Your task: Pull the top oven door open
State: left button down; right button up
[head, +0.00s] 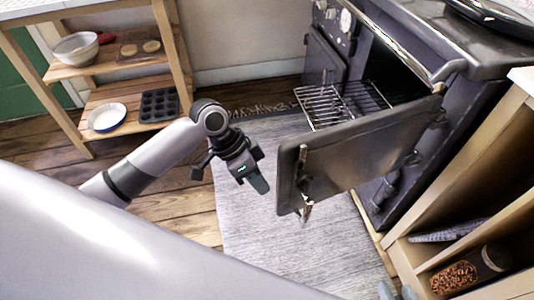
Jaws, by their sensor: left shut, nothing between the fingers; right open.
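The dark stove (395,50) stands at the upper right. Its top oven door (360,155) is swung wide open, showing a dark cavity with wire racks (322,105). The door's latch handle (305,185) is at its free edge. My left gripper (262,184) is shut and empty. It appears left of the door's free edge, apart from the handle in the picture. Only the grey fingertips of my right gripper (397,292) show at the bottom edge, open, below the door. The rest of that gripper is out of view.
A wooden shelf (120,75) with a bowl, a muffin tin and a round dish stands at the upper left. A wooden cabinet (440,225) with a jar (470,270) is at the lower right. A grey rug (260,240) covers the floor before the stove.

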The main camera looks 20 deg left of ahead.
pick_arm(q)
jog(key=w+a+r+g+h, duration=0.1)
jog(key=w+a+r, duration=0.3)
jog(key=r, duration=0.2)
jog(key=w+a+r+h, duration=0.1)
jog(key=w+a+r, duration=0.3)
jog(key=r, duration=0.2)
jog(key=s+d+f+b, duration=0.1)
jog(key=s+d+f, duration=0.2)
jog(key=d+f, duration=0.4)
jog(key=shift+s+d+f+m+b, duration=0.25)
jog(key=shift+s+d+m+b, duration=0.1)
jog(key=shift+d, duration=0.55)
